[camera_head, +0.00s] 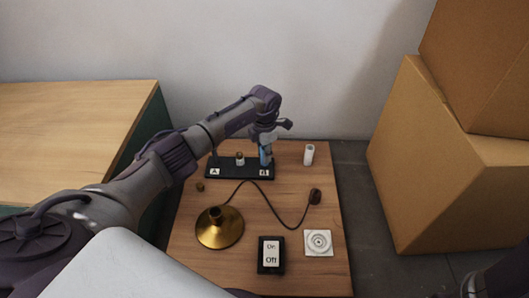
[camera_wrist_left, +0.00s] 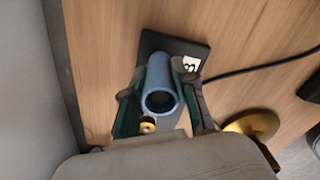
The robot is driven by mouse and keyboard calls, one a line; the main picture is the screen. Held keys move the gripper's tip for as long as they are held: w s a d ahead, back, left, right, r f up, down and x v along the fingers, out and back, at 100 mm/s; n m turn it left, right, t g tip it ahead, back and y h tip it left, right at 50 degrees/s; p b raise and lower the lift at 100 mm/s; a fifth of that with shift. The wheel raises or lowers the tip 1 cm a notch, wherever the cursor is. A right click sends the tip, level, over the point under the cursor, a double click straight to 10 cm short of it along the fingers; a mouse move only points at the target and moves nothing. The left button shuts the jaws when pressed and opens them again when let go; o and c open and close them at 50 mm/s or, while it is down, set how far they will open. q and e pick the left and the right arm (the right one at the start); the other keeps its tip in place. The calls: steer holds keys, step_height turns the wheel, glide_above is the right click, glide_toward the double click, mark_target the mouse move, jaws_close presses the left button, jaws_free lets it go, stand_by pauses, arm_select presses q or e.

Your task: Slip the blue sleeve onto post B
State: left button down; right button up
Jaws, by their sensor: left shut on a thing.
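My left gripper (camera_head: 266,140) reaches over the far end of the small table and is shut on the blue sleeve (camera_head: 265,154). In the left wrist view the blue sleeve (camera_wrist_left: 159,82) lies between the two fingers, its open near end showing a dark bore. The black base (camera_head: 225,171) carries labels A and B. The sleeve is at the B end, with its lower end close to the base by the B label (camera_wrist_left: 191,63). Post B itself is hidden, so I cannot tell whether the sleeve is around it. My right gripper is not in view.
A brass-topped white piece (camera_head: 240,159) stands mid-base, near the sleeve. A white cylinder (camera_head: 309,154) stands to the right. A brass lamp foot (camera_head: 220,229), a cord with a dark plug (camera_head: 315,196), an On/Off switch (camera_head: 271,255) and a white square plate (camera_head: 318,243) lie nearer. Cardboard boxes (camera_head: 425,165) stand right.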

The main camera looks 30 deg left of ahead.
arm_select(q)
steer(key=c, duration=0.8)
jaws_free()
steer(key=shift+c, duration=0.2)
